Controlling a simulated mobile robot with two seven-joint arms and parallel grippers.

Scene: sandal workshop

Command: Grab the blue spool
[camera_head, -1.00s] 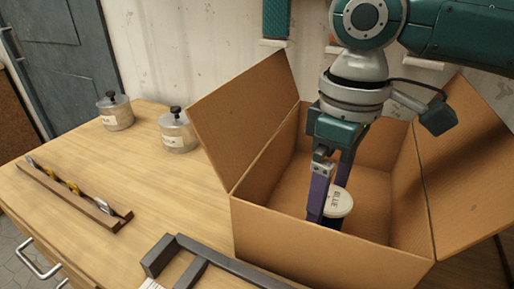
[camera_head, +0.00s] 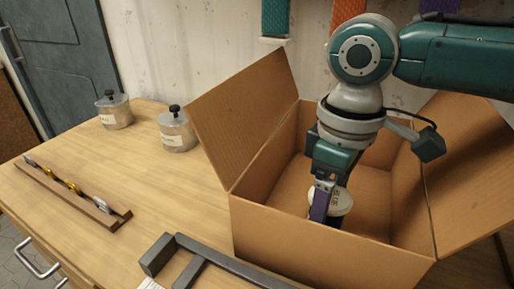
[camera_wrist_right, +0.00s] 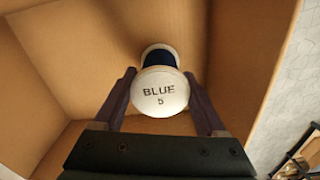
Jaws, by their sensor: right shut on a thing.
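The blue spool (camera_wrist_right: 160,91) has a white round end printed "BLUE 5" and dark blue thread behind it. In the head view the spool (camera_head: 341,203) is inside the open cardboard box (camera_head: 330,248), partly hidden by a finger. My right gripper (camera_wrist_right: 160,88) reaches down into the box and is shut on the spool, with one dark purple finger on each side of the white end. In the head view my right gripper (camera_head: 326,205) is low in the box. My left gripper is not in view.
Two lidded clear jars (camera_head: 114,110) (camera_head: 177,130) stand left of the box. A wooden holder with several tools (camera_head: 72,192) lies on the table's left. A dark grey frame (camera_head: 215,262) lies before the box. The box flaps stand open. Table (camera_head: 150,195) between them is clear.

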